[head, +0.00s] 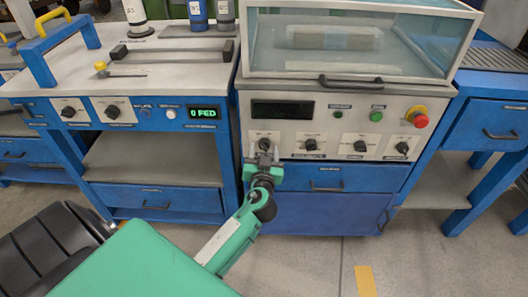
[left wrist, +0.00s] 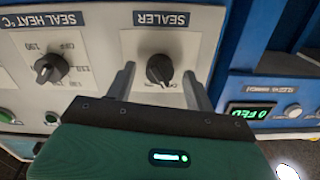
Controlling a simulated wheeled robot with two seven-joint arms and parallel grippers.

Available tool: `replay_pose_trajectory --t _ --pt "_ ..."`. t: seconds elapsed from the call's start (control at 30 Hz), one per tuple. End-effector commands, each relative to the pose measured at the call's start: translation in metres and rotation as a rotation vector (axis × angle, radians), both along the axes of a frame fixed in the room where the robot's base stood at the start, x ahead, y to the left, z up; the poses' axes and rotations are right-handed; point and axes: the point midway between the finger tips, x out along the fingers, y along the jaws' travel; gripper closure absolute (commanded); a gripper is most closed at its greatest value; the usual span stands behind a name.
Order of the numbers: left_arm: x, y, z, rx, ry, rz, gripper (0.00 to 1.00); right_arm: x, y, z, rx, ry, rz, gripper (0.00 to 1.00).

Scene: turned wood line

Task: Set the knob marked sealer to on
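The sealer knob (left wrist: 160,70) is a round black knob on a pale plate marked SEALER, upside down in the left wrist view. In the head view the knob (head: 264,143) is the leftmost of the row on the machine's grey panel. My left gripper (head: 264,157) is in front of it. In the left wrist view the gripper (left wrist: 160,88) is open, with one finger on each side of the knob and gaps between. The scale marks are partly hidden and too small to read, so I cannot tell its setting. My right gripper is not in view.
The seal heat knob (left wrist: 51,68) is beside the sealer plate. The panel has a dark display (head: 283,109), green buttons and a red emergency button (head: 420,119). A glass-walled hood (head: 355,40) is above. The left bench has a lit display (head: 203,113) reading 0 FED.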

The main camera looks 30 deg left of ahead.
Motion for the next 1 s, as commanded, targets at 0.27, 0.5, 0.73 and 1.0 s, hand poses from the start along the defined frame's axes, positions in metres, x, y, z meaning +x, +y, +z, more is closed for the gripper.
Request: replay_pose_trajectory --t 0.27,0.5,0.73,1.0 --pt "0.0 0.0 0.0 0.0 0.0 0.0 0.91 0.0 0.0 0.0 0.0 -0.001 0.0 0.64" --pt "0.0 0.0 0.0 0.02 0.012 0.0 0.91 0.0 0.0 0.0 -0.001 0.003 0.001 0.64" --pt "-0.001 0.0 0.0 0.111 0.069 0.0 0.91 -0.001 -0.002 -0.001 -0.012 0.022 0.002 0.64" --pt "-0.001 0.0 0.001 0.31 0.19 0.001 0.91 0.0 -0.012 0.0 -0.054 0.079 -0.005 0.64"
